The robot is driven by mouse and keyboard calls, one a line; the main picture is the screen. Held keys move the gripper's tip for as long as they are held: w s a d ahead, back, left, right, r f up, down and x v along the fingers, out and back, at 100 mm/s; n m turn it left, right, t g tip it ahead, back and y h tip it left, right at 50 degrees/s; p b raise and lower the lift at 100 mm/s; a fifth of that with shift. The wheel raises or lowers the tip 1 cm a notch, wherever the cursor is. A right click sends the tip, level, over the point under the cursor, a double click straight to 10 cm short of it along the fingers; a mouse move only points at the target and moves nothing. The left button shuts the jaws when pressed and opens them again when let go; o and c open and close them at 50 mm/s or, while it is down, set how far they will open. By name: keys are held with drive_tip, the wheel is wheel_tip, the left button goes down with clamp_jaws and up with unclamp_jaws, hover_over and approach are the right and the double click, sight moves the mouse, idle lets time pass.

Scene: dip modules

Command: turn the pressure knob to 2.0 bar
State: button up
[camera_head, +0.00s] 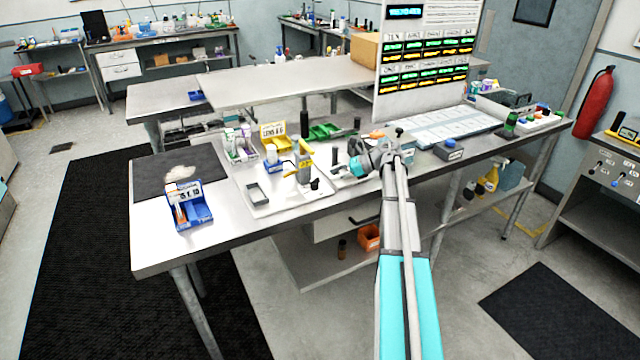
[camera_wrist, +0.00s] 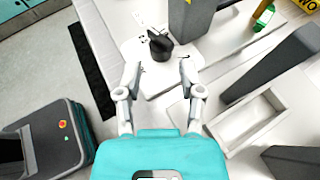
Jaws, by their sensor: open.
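My gripper (camera_wrist: 160,72) is open and empty in the wrist view. Its two fingers stand apart, one to each side, just short of the knob, and I see no contact. In the head view my gripper (camera_head: 340,173) is low over the bench, to the right of a small black piece (camera_head: 315,184) that looks like the knob. The dial is not readable there.
A grey post (camera_wrist: 190,18) stands close behind the knob; it shows in the head view too (camera_head: 304,168). A small open tray (camera_wrist: 228,130) lies to the right. A blue bin (camera_head: 196,212) and a yellow bin (camera_head: 273,137) stand on the bench. The front bench edge is clear.

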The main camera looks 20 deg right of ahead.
sight(317, 179)
drive_tip(key=shift+b+x, duration=0.85)
drive_tip(key=shift+x, duration=1.95)
clamp_jaws()
